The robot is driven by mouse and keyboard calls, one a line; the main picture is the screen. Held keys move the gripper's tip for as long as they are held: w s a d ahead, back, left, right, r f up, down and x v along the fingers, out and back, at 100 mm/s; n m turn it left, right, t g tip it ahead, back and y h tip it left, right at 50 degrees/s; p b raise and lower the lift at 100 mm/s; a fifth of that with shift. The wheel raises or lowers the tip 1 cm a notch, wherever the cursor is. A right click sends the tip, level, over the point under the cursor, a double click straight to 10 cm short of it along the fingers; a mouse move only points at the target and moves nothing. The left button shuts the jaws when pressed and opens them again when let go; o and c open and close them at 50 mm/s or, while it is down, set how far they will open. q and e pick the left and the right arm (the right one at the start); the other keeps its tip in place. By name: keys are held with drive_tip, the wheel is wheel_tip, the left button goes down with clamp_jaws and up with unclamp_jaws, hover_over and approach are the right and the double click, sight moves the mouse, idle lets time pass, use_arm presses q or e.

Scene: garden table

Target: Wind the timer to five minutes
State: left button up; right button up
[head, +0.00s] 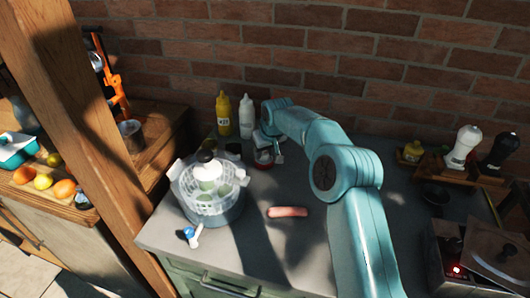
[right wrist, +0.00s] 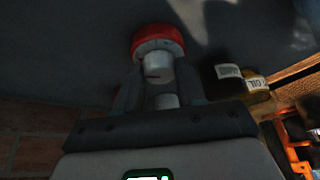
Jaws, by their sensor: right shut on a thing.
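The timer (head: 262,158) is a small round red and white thing on the grey counter near the brick wall, partly hidden by my right gripper (head: 271,147) in the head view. In the right wrist view the timer (right wrist: 157,37) shows a red round body with a white knob. My right gripper (right wrist: 157,75) has its dark fingers on both sides of the white knob and is shut on it. The dial marks are too small and dark to read. My left gripper is not in view.
A yellow bottle (head: 223,114) and a white bottle (head: 246,116) stand close behind the timer. A salad spinner (head: 211,187) stands front left, with a pink sausage (head: 288,212) and a blue and white scoop (head: 192,236) nearby. White (head: 462,147) and black (head: 499,150) mills stand at right.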

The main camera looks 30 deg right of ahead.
drive_tip(key=shift+a+r+m+h+b, duration=0.1)
drive_tip(key=shift+m+h+b, duration=0.45)
drive_tip(key=shift+m, duration=1.35)
drive_tip(key=o, duration=1)
drive_tip(key=v, duration=1.6)
drive_tip(key=shift+w+a+r, duration=0.2)
drive_tip(key=shift+w+a, duration=0.05)
drive_tip(key=shift+a, duration=0.05)
